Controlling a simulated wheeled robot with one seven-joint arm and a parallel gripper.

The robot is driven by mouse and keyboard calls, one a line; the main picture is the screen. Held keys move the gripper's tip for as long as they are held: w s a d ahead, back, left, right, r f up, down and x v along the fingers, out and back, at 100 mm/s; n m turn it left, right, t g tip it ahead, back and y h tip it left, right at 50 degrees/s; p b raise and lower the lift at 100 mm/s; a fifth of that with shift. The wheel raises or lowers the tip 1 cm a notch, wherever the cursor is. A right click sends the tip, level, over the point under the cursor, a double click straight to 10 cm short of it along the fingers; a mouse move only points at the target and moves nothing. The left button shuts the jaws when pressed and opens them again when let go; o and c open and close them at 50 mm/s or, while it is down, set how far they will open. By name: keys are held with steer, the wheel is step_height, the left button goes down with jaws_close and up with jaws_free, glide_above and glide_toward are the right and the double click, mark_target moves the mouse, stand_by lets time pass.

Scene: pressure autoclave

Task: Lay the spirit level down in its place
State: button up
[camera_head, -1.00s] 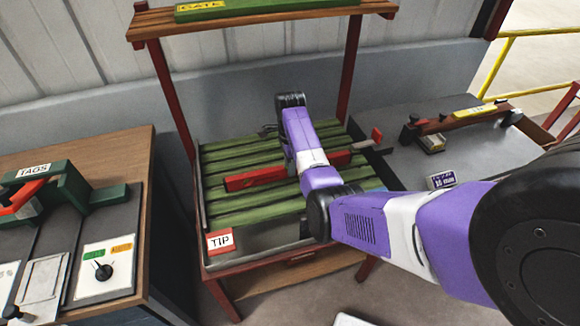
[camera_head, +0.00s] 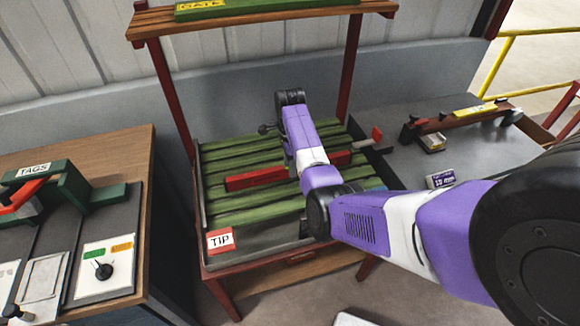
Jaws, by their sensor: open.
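No thing in view is clearly readable as the spirit level. A long red bar (camera_head: 255,178) lies slantwise across the green slatted bench (camera_head: 235,218), partly hidden by my arm. A small yellowish block (camera_head: 433,143) sits on the grey table at the right; I cannot tell what it is. My gripper (camera_head: 288,160) is over the slats near the red bar, almost wholly hidden behind my forearm, with only a dark sliver showing. Its jaws are open; their tips cannot be seen.
A wooden shelf (camera_head: 150,25) on red posts stands above the bench. A TIP sign (camera_head: 220,240) is at its front left corner. The grey table (camera_head: 480,155) holds a brown rack (camera_head: 455,122) and a small labelled card (camera_head: 440,180). A TAGS cabinet (camera_head: 140,220) stands left.

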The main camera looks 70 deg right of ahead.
step_height(320, 180, up, 11)
steer(key=shift+r+p, duration=0.2)
steer(key=shift+p, duration=0.15)
stand_by(0.6)
